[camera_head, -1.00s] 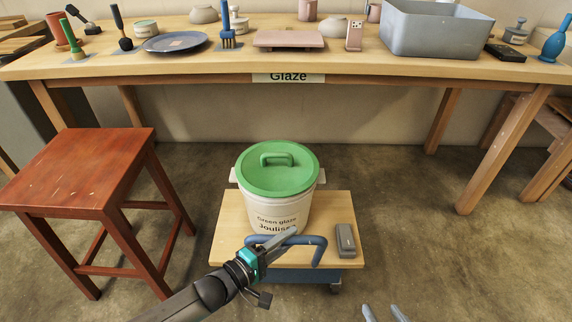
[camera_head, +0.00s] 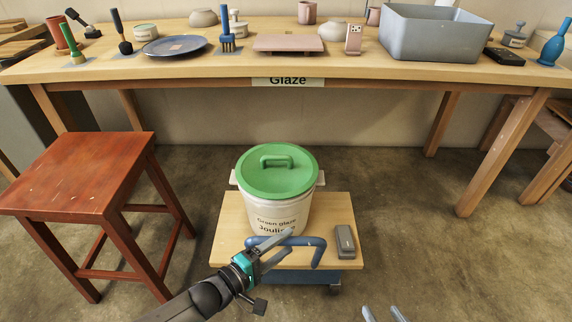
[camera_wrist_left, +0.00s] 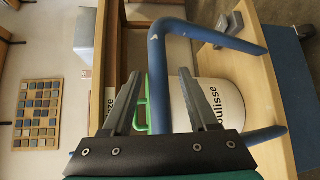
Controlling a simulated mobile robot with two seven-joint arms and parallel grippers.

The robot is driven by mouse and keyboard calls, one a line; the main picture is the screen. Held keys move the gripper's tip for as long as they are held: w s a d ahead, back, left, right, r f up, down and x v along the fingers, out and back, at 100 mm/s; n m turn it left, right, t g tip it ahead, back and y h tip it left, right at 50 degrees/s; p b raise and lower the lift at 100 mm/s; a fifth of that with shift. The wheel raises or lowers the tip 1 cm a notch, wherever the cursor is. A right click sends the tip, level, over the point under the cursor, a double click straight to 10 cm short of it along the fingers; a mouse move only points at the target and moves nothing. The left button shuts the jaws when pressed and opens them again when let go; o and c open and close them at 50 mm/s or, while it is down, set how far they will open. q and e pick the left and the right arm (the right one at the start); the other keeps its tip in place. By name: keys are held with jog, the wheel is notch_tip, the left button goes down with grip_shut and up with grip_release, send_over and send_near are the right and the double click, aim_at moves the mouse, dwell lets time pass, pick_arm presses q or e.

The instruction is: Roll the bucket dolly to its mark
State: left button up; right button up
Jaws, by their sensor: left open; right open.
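The bucket dolly has a wooden deck (camera_head: 228,232), a blue front edge (camera_head: 290,277) and a bent blue handle (camera_head: 318,255). A white bucket (camera_head: 283,212) with a green lid (camera_head: 276,178) stands upright on it, labelled "Green glaze". My left gripper (camera_head: 277,245) is open at the handle's left part. In the left wrist view, the blue handle (camera_wrist_left: 158,78) passes between its spread fingers (camera_wrist_left: 158,92); I cannot tell whether they touch it. My right gripper (camera_head: 384,313) is open and empty at the bottom edge, right of the dolly. I see no floor mark.
A small grey block (camera_head: 345,241) lies on the deck's right side. A red-brown stool (camera_head: 80,172) stands left of the dolly. Behind is a long table (camera_head: 180,67) with a "Glaze" label (camera_head: 288,81), pottery and tools. Bare floor (camera_head: 410,225) lies right of the dolly.

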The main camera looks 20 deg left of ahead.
pick_arm(q)
jog(key=shift+p+v, duration=1.25)
jog(key=shift+v, duration=1.55)
